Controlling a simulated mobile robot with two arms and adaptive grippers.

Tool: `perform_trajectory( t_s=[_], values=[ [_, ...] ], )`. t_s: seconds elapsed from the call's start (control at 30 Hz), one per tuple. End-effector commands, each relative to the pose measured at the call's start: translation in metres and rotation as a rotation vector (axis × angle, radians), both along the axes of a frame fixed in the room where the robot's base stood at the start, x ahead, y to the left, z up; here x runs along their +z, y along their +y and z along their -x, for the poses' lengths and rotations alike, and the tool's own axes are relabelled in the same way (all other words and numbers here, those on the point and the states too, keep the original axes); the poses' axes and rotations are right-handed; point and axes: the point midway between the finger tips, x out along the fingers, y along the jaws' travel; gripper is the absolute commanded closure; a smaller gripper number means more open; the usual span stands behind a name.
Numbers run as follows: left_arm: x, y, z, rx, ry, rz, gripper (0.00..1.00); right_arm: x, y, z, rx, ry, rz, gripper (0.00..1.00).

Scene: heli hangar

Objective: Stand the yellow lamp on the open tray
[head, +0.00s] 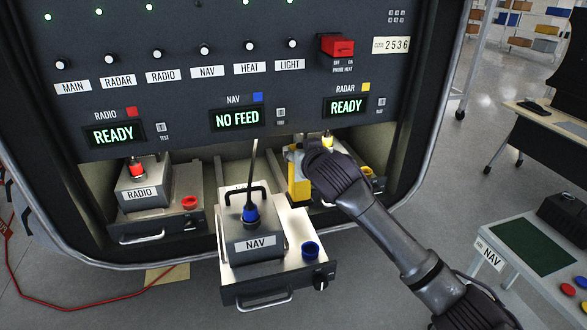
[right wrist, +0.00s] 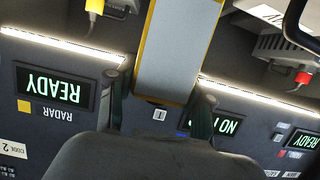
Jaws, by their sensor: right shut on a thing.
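The yellow lamp (head: 299,185) has a yellow body with a grey part near its top. It is roughly upright at the back right of the open tray (head: 292,228); I cannot tell whether its base touches the tray. My right gripper (head: 299,152) is shut on the lamp near its top. In the right wrist view the lamp (right wrist: 178,50) shows as a grey panel with yellow edges between the two fingers (right wrist: 160,108). The tray is pulled out of the middle bay and carries the grey NAV box (head: 252,225) with a blue plug. My left gripper is not in view.
The RADIO tray (head: 165,225) and RADAR tray sit inside the bays on either side. A cable rises from the NAV box. A blue ring (head: 310,250) is at the tray's front right. A side table (head: 530,250) labelled NAV stands at the right.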

Motion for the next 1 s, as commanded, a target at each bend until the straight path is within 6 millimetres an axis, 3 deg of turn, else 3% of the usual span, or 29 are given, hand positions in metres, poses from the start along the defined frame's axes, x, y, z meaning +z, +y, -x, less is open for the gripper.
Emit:
perform_trajectory(
  t_s=[0.17, 0.5, 0.83, 0.87, 1.0],
  values=[
    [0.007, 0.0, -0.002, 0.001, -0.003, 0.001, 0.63, -0.009, 0.015, 0.01, 0.0, -0.003, 0.0, 1.0],
    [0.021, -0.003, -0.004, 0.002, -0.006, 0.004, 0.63, -0.047, 0.016, 0.011, 0.0, -0.004, 0.001, 1.0],
    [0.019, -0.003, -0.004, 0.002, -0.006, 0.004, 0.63, -0.052, 0.016, 0.011, 0.0, -0.003, -0.001, 1.0],
    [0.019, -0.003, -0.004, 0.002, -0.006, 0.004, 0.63, -0.054, 0.016, 0.011, -0.001, 0.0, 0.0, 0.47],
    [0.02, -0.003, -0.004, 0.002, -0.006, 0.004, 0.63, -0.054, 0.016, 0.011, -0.001, 0.0, 0.001, 0.24]
  ],
)
